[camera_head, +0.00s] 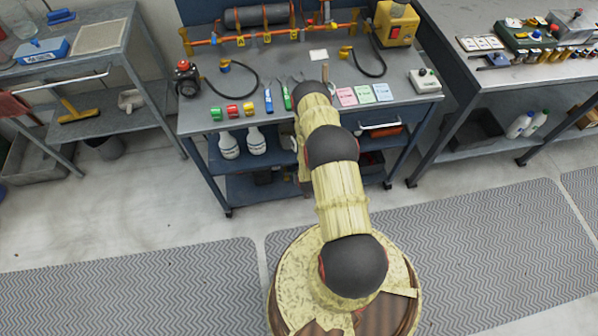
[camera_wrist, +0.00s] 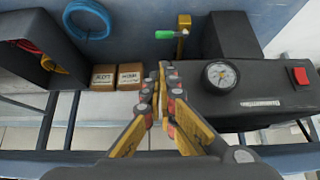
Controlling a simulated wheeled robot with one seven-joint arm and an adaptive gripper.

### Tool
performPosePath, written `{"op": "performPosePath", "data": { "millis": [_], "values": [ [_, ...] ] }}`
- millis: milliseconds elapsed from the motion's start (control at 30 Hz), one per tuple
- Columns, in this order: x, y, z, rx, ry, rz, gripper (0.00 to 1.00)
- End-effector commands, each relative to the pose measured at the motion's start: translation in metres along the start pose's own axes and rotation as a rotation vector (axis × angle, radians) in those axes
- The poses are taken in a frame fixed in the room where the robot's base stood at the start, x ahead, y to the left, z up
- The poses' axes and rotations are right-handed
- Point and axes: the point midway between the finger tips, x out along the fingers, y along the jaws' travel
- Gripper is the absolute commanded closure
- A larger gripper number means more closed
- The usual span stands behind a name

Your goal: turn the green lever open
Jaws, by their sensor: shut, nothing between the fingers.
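The fingertips appear apart from the lever, though the depth is hard to judge. In the head view my own arm reaches to the workbench and hides the gripper. I cannot make out the lever in that view.
In the wrist view a dark box with a pressure gauge (camera_wrist: 221,74) and a red switch (camera_wrist: 299,76) stands close right of the fingers. Two small cartons (camera_wrist: 104,77) sit left, with a blue hose coil (camera_wrist: 87,19) above.

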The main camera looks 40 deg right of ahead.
Motion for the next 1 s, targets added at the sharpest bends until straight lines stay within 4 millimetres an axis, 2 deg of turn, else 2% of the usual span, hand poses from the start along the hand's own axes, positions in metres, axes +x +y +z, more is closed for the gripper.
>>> {"op": "performPosePath", "data": {
  "millis": [100, 700, 900, 1000],
  "values": [
    [0.025, 0.000, 0.003, 0.000, 0.001, 0.000, 1.00],
    [0.144, 0.000, 0.004, 0.000, -0.001, 0.000, 1.00],
    [0.172, 0.000, 0.003, 0.000, -0.001, 0.000, 1.00],
    [0.179, 0.000, 0.003, 0.000, -0.002, 0.000, 1.00]
  ]
}}
